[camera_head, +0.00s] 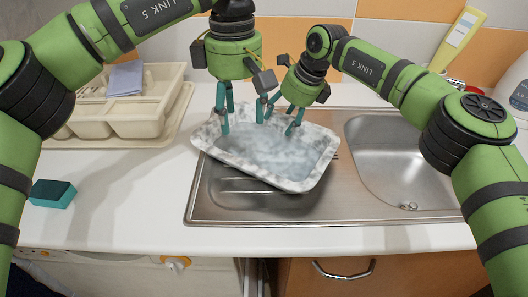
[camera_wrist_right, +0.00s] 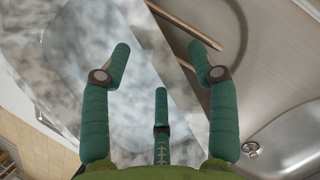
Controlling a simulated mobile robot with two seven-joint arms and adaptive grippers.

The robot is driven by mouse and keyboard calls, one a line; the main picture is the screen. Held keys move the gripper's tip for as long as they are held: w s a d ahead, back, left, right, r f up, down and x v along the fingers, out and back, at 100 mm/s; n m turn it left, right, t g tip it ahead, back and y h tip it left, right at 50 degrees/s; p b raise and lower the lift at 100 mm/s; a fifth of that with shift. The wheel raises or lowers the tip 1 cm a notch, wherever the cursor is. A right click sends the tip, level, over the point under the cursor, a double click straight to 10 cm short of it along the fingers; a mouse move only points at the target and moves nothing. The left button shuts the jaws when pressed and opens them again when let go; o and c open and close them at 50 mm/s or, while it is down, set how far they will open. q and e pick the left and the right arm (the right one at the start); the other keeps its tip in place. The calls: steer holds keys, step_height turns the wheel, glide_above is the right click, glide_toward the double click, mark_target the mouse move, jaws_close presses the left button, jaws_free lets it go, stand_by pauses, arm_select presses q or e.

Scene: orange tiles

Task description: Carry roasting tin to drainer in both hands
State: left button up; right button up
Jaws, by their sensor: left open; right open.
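The roasting tin (camera_head: 315,172), a shallow rectangular pan mottled grey and white, sits askew over the steel draining board (camera_head: 230,205), its left corner reaching past the steel edge over the counter. It also shows in the right wrist view (camera_wrist_right: 60,60). My left gripper (camera_head: 243,124) is open at the tin's far left side. My right gripper (camera_head: 282,124) is open at its far edge, close beside the left one. In the right wrist view my right gripper (camera_wrist_right: 158,60) has its fingers spread over the tin's edge. Contact with the rim cannot be told. A beige dish drainer (camera_head: 128,126) stands at the left.
A blue-grey cloth (camera_head: 125,78) lies on the dish drainer. The sink basin (camera_head: 385,160) is right of the tin. A dark teal sponge (camera_head: 52,193) lies on the left counter. A yellow bottle (camera_head: 457,40) stands at the back right. The counter (camera_head: 130,205) between sponge and sink is clear.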

steer(key=v, duration=1.1)
steer(key=shift+r, duration=0.2)
steer(key=shift+s, duration=0.1)
